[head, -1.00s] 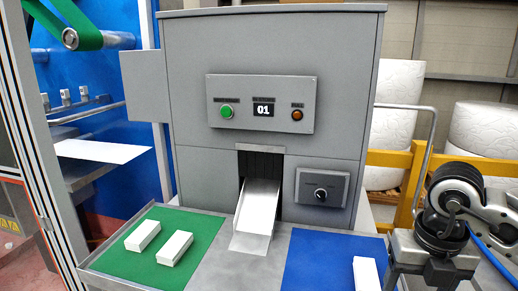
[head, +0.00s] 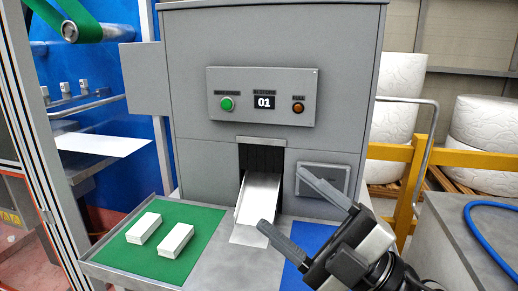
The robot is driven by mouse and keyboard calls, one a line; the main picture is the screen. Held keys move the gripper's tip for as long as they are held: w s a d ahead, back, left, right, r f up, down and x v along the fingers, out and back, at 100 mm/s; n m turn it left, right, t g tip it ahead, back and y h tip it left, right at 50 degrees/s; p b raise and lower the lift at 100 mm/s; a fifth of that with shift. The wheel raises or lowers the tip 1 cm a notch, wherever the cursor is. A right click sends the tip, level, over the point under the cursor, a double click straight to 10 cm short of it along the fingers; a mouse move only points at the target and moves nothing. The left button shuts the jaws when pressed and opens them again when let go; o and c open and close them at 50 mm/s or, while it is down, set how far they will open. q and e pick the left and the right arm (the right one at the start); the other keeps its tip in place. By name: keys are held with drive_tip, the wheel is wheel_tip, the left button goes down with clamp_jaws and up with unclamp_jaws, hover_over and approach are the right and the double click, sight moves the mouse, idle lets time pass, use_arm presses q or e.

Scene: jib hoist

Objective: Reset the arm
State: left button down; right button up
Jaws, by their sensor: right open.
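My right gripper (head: 282,198) reaches in from the lower right. Its two dark grey fingers are spread wide apart with nothing between them. It is in front of the grey machine (head: 195,90), to the right of the metal chute (head: 257,198). It overlaps the blue mat (head: 296,252) and part of the small knob panel (head: 324,176) in the picture; the knob is hidden. My left gripper is not in view.
Two white boxes, one at left (head: 144,228) and one at right (head: 175,241), lie on the green mat (head: 120,255). The machine's upper panel (head: 262,78) has a green button, a display reading 01 and an amber light. A yellow rail (head: 464,136) stands at right.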

drive_tip(key=w+d+f+m+t+h, duration=0.45)
drive_tip(key=d+m+t+h, duration=0.4)
drive_tip(key=m+h, duration=0.5)
drive_tip(key=d+f+m+g+h, duration=0.4)
drive_tip(key=d+f+m+h, duration=0.3)
drive_tip(key=f, duration=0.4)
drive_tip(key=s+f+m+g, duration=0.3)
drive_tip(key=s+f+g, duration=1)
drive_tip(key=s+f, duration=0.65)
drive_tip(key=w+a+f+t+y, duration=0.2)
drive_tip(key=w+a+f+t, duration=0.2)
drive_tip(key=f+t, duration=0.2)
wheel_tip(320, 180, down, 2)
drive_tip(key=shift+w+a+f+t+y, duration=0.1)
drive_tip(key=shift+w+a+t+y, duration=0.15)
drive_tip(key=shift+w+t+y, duration=0.15)
